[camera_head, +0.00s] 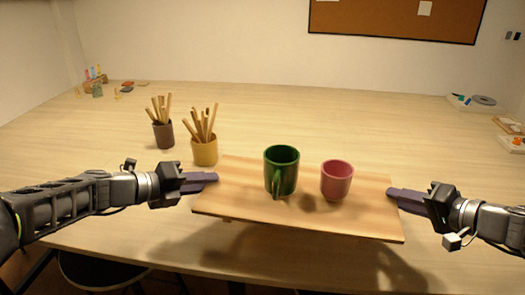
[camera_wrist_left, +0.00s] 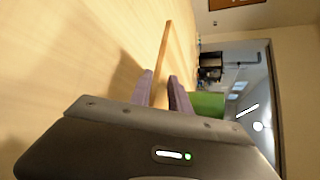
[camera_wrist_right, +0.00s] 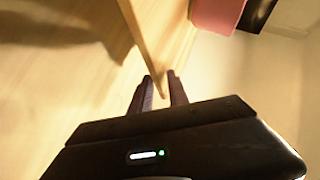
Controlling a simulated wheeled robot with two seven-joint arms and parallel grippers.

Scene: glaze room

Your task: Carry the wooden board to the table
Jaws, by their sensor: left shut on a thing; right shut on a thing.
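The wooden board (camera_head: 300,215) is held level between my two grippers, with a green mug (camera_head: 281,172) and a pink cup (camera_head: 336,180) standing upright on it. Shadows lie on the table (camera_head: 400,140) under and in front of it; whether it touches the table is hard to tell. My left gripper (camera_head: 212,178) is shut on its left edge, and the board's edge (camera_wrist_left: 161,65) shows between the fingers in the left wrist view. My right gripper (camera_head: 392,192) is shut on its right edge; the board's edge (camera_wrist_right: 142,40) also shows in the right wrist view.
A yellow pot (camera_head: 204,152) and a dark pot (camera_head: 163,134), both full of wooden sticks, stand left of the board, the yellow one close behind it. Small items sit at the far left and far right edges. The table behind the board is clear.

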